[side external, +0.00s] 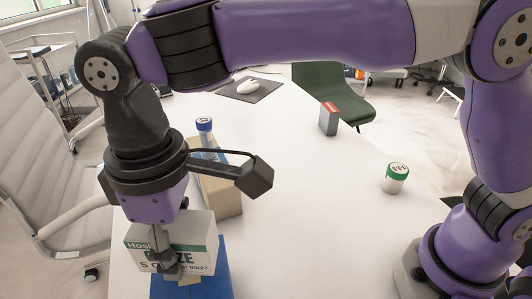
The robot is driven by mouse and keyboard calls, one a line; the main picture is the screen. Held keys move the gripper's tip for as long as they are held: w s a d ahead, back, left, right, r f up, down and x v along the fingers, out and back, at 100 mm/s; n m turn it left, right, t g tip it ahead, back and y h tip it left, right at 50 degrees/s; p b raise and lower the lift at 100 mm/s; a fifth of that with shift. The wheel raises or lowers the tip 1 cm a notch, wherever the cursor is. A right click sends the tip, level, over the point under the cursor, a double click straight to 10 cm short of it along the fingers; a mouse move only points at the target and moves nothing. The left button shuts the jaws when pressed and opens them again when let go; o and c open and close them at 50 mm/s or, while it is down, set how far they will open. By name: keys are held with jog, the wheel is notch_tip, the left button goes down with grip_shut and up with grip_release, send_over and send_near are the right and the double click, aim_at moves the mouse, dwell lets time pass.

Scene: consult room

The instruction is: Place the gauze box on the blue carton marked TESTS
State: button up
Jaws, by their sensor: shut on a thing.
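The gauze box (200,243) is white with a green band and the letters "ZE" showing, at the lower left of the side external view. My gripper (165,260) points down and is shut on the gauze box, its fingers covering part of the printed face. The blue carton (216,283) is directly below the gauze box in the picture, cut off by the bottom edge. Its TESTS marking is not visible. The gauze box hides much of the carton's top, and I cannot tell whether the two touch.
A tan carton (224,198) stands just behind, with a blue-capped container (204,126) near it. A green-lidded jar (396,180) and a small grey and red box (328,120) stand farther right. A mouse (246,87) lies on a dark mat. The white table's middle is clear.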

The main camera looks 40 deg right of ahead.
aim_at(184, 261)
jog(key=shift+f, duration=1.95)
jog(key=o, duration=1.1)
jog(key=shift+f, duration=0.15)
jog(key=shift+o, duration=0.2)
